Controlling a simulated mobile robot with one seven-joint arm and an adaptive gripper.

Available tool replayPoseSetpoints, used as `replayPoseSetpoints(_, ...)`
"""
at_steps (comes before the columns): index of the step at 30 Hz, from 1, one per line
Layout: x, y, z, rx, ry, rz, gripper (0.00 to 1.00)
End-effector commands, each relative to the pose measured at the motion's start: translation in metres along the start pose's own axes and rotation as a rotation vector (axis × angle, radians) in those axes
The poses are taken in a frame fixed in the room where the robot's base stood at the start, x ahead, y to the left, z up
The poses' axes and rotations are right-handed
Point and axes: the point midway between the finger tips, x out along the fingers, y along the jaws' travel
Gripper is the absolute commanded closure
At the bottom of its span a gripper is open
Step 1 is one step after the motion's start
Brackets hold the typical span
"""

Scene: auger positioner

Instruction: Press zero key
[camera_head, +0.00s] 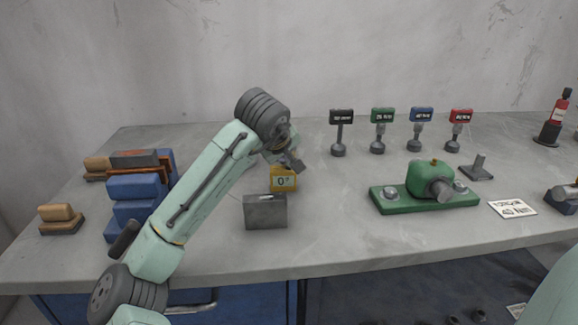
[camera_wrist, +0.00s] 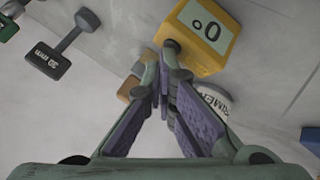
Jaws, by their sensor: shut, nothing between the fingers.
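A small yellow box (camera_head: 284,184) with a pale panel reading "0°" stands on the grey bench, behind a grey metal block. It also shows at the top of the wrist view (camera_wrist: 205,32), with the panel upside down. No separate key marked zero can be made out on it. My gripper (camera_head: 297,164) is just above the box, pointing down. In the wrist view my gripper (camera_wrist: 170,55) has its fingertips together and empty, overlapping the box's lower left edge. I cannot tell whether they touch it. A tan and grey piece (camera_wrist: 133,83) is partly hidden behind the fingers.
The grey block (camera_head: 265,212) stands in front of the box. Blue blocks (camera_head: 135,190) are stacked at left. A green fixture (camera_head: 425,190) is at right, with several labelled tools (camera_head: 378,130) behind it. The bench between the box and the fixture is clear.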

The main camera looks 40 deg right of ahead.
Motion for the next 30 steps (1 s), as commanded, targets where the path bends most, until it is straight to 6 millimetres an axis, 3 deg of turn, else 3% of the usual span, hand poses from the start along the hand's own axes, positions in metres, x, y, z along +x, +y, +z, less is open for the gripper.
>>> replayPoseSetpoints(17,0.002,-0.001,0.001,0.0,-0.002,-0.001,1.0)
replayPoseSetpoints(30,-0.013,0.01,-0.01,-0.002,-0.001,0.0,1.0)
